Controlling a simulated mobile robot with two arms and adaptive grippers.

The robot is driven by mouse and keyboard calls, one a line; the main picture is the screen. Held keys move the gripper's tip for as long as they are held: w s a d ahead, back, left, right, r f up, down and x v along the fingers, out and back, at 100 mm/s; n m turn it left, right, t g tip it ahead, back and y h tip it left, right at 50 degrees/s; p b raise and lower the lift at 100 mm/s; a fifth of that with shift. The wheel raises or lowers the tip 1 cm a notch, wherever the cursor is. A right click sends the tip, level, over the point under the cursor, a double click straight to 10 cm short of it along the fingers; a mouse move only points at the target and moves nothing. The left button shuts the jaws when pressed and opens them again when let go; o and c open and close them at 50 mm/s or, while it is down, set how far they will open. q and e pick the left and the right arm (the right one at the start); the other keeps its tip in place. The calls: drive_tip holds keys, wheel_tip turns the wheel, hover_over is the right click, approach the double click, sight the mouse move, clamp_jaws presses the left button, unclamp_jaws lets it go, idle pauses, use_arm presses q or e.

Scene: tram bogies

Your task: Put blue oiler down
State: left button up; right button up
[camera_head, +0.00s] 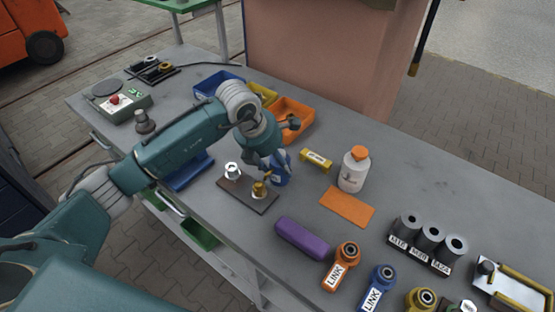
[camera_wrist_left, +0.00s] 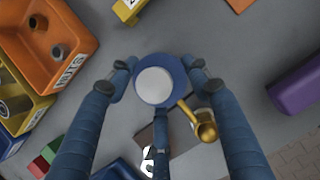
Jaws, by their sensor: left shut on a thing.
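The blue oiler (camera_head: 281,168) is between the fingers of my left gripper (camera_head: 274,162), near the middle of the grey bench. In the left wrist view the oiler (camera_wrist_left: 171,66) shows from above, a round blue body with a white disc on top. A brass piece (camera_wrist_left: 203,129) reaches out from it on the lower right. My left gripper (camera_wrist_left: 165,82) is shut on the oiler, with fingers around its sides. I cannot tell whether its base touches the bench. My right gripper is not in view.
A dark board (camera_head: 235,190) with a silver fitting (camera_head: 232,170) lies in front of the gripper. An orange mat (camera_head: 347,207), white bottle (camera_head: 353,172), yellow block (camera_head: 316,161) and purple block (camera_head: 302,238) stand to the right. The orange bin (camera_head: 302,109) is behind. The right rear bench is clear.

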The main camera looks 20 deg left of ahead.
use_arm(q)
drive_tip(key=shift+f, duration=0.1)
drive_tip(key=o, duration=1.3)
drive_tip(key=shift+c, duration=0.2)
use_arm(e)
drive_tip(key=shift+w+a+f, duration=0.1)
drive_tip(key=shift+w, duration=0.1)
use_arm(q)
drive_tip(key=shift+r, duration=0.25)
drive_tip(key=shift+a+r, duration=0.15)
drive_tip(key=shift+r, duration=0.25)
drive_tip(key=b+v, duration=0.2)
drive_tip(key=v, duration=0.9)
drive_tip(key=shift+s+b, duration=0.15)
drive_tip(key=shift+b, duration=0.25)
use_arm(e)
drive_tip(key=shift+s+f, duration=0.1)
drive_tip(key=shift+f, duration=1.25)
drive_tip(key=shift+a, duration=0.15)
